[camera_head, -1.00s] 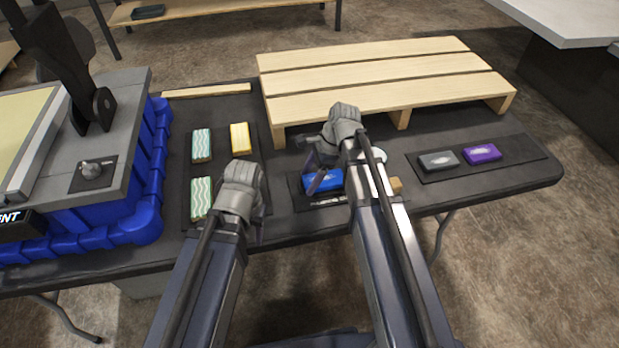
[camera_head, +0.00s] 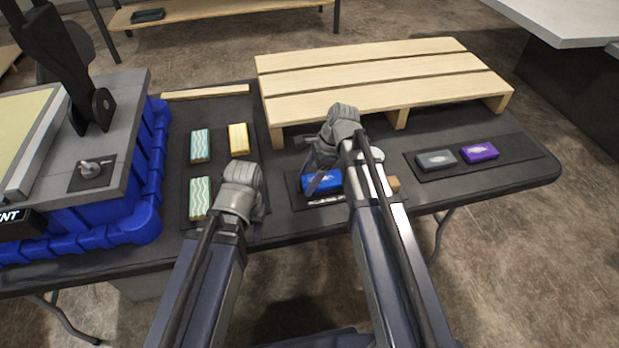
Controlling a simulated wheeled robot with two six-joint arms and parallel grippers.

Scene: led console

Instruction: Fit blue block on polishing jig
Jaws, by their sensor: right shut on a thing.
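A blue block (camera_head: 325,180) with a pale mark on top sits at a dark mat near the table's front edge. My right gripper (camera_head: 317,170) is over the block's left end and shut on it. My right arm hides the block's right side. Whether the block touches the mat is not clear. My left gripper (camera_head: 254,222) is further left, by the front of the left mat, and its fingers are mostly hidden behind the wrist. I cannot tell which thing is the polishing jig; a grey hinged device (camera_head: 122,100) with a knob stands at the left.
Teal blocks (camera_head: 200,145) and a yellow block (camera_head: 238,138) lie on the left mat. A wooden pallet (camera_head: 370,65) fills the back. A grey block (camera_head: 437,160) and a purple block (camera_head: 480,152) lie on the right mat. A blue container (camera_head: 145,215) is under the device.

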